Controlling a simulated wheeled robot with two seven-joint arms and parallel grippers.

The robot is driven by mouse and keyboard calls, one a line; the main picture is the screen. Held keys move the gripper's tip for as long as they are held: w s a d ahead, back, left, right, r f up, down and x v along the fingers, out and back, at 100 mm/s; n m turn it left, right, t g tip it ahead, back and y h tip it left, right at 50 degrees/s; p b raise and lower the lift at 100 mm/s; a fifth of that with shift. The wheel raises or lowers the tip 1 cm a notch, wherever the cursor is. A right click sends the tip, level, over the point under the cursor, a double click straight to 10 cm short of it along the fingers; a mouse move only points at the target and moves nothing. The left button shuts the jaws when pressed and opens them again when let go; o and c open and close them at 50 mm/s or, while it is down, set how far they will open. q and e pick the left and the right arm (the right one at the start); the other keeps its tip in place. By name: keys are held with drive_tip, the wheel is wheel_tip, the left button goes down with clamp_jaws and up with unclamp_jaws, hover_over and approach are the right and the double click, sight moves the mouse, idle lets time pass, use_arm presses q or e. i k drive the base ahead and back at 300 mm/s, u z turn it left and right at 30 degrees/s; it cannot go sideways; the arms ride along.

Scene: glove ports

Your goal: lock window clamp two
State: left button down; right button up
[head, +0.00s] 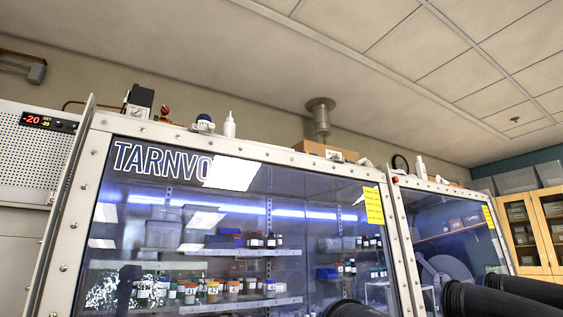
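The glove box window (240,240) fills the middle of the head view, set in a pale frame with several bolts (280,157) along it. A second window (450,235) stands to its right. No part that I can clearly tell as window clamp two shows; the lower window edges are cut off by the picture. Neither of my grippers is in view.
Black glove sleeves (500,298) stick out at the lower right, and another dark sleeve (352,309) shows at the bottom. A white bottle (229,125) and a cardboard box (322,150) sit on top. Shelves with small bottles (233,289) are behind the glass.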

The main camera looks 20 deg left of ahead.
sight(337, 157)
drive_tip(key=z, duration=0.4)
drive_tip(key=k, duration=0.7)
drive_tip(key=z, duration=1.1)
drive_tip(key=k, duration=0.7)
drive_tip(key=z, duration=0.6)
drive_tip(key=i, duration=3.4)
drive_tip(key=u, duration=1.3)
drive_tip(key=i, duration=1.2)
drive_tip(key=u, duration=1.55)
drive_tip(key=i, duration=0.45)
drive_tip(key=u, duration=0.15)
